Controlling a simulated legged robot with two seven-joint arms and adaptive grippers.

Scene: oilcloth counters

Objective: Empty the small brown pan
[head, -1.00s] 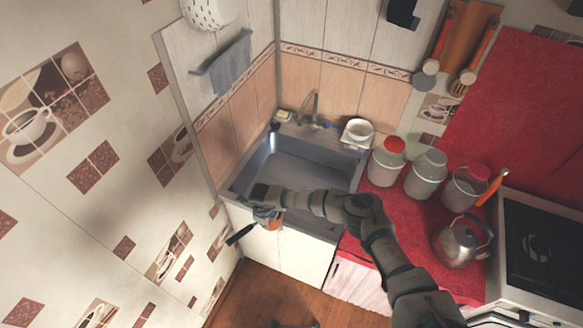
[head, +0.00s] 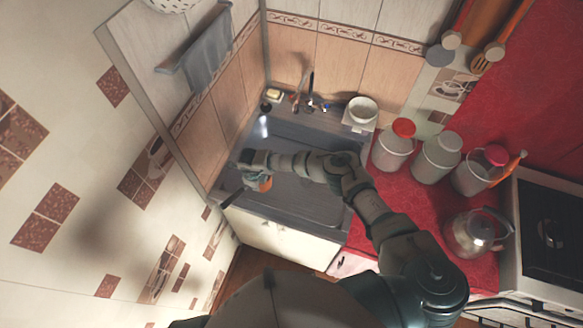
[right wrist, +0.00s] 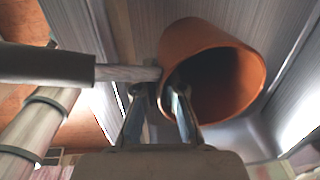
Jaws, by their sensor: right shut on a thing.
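The small brown pan (head: 265,184) is held over the left part of the sink (head: 315,214) in the head view. Its dark handle (head: 231,198) points left, toward the wall. My right gripper (head: 250,163) is shut on the pan near where the handle joins it. In the right wrist view the gripper (right wrist: 160,95) is at the pan's rim, and the pan (right wrist: 215,35) is tilted with its mouth toward the camera. Its inside is dark, and I cannot make out any contents. My left gripper is not in view.
A faucet (head: 309,90) and a white bowl (head: 362,110) are at the back of the sink. Several jars, one being the red-lidded jar (head: 394,148), and a kettle (head: 472,235) stand on the red counter to the right. The tiled wall is close on the left.

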